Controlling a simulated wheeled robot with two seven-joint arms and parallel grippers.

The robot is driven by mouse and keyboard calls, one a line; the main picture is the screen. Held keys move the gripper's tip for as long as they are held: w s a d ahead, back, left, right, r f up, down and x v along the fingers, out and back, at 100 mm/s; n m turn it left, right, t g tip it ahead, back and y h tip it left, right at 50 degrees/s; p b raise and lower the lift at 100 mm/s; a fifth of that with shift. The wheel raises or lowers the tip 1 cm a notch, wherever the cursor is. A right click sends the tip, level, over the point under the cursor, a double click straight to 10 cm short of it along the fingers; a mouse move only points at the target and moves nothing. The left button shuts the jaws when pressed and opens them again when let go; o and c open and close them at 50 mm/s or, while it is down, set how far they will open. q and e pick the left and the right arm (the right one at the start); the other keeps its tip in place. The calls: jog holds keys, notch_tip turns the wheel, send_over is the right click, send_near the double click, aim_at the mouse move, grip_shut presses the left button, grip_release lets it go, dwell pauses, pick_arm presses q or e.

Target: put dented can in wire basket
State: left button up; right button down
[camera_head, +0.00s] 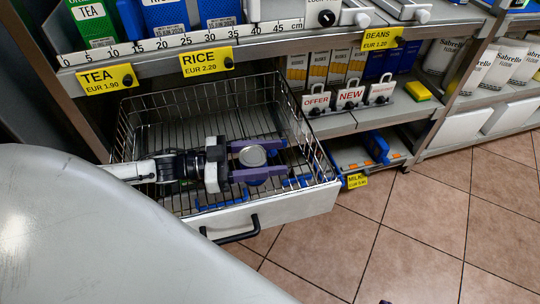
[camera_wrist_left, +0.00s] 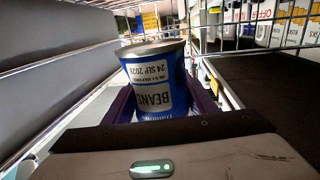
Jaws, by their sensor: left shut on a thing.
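The can (camera_head: 253,156) shows its round silver top in the head view. In the left wrist view it is a blue can (camera_wrist_left: 158,85) with a white BEANS label and a date, upside down in that picture. I cannot make out a clear dent. My left gripper (camera_head: 262,159) is shut on the can, its purple fingers on either side. It is over the wire basket (camera_head: 200,114), a pulled-out drawer with wire sides and a white front. I cannot tell whether the can touches the basket floor. My right gripper is not in view.
The shelf edge (camera_head: 190,39) with yellow TEA and RICE tags overhangs the back of the basket. Lower shelves with several boxes (camera_head: 340,67) and small signs (camera_head: 350,98) stand to the right. The tiled floor (camera_head: 430,220) at the right is clear.

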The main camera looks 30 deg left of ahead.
pick_arm(q)
jog(key=shift+f, duration=0.4)
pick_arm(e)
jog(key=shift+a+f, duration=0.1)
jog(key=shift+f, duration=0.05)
pick_arm(q)
jog(key=o, duration=1.2)
jog(key=shift+o, duration=0.2)
jog(key=r+p+v, duration=0.1)
jog(key=p+v, duration=0.1)
jog(key=v, duration=0.5)
jog(key=shift+s+a, duration=0.2)
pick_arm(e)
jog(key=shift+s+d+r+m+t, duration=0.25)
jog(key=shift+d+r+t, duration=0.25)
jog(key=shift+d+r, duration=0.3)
pick_arm(q)
jog(key=shift+r, duration=0.1)
